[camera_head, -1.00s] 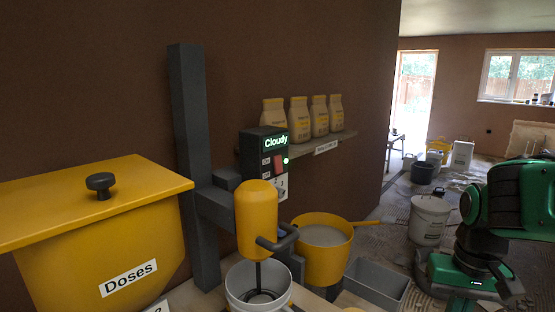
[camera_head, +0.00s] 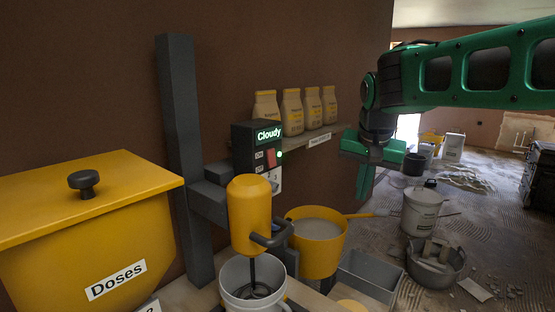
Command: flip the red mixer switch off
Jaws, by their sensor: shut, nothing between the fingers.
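The red switch (camera_head: 271,157) sits on the front of a dark control box (camera_head: 243,140), beside ON and OFF labels. A small green lamp glows to its right, and the box's display reads "Cloudy". I cannot tell which way the switch is tipped. The yellow mixer (camera_head: 249,205) hangs from a grey post, its whisk down in a white bucket (camera_head: 228,272). My gripper (camera_head: 363,188) is shut and empty, fingers pointing down. In the picture it is well right of the switch, just past the shelf's right end, and apart from it.
A shelf (camera_head: 339,131) with several labelled bottles (camera_head: 291,111) is on the wall behind the box. A yellow pail (camera_head: 318,259) with a handle and a grey tray (camera_head: 369,276) stand right of the mixer. A yellow "Doses" bin (camera_head: 60,240) fills the left.

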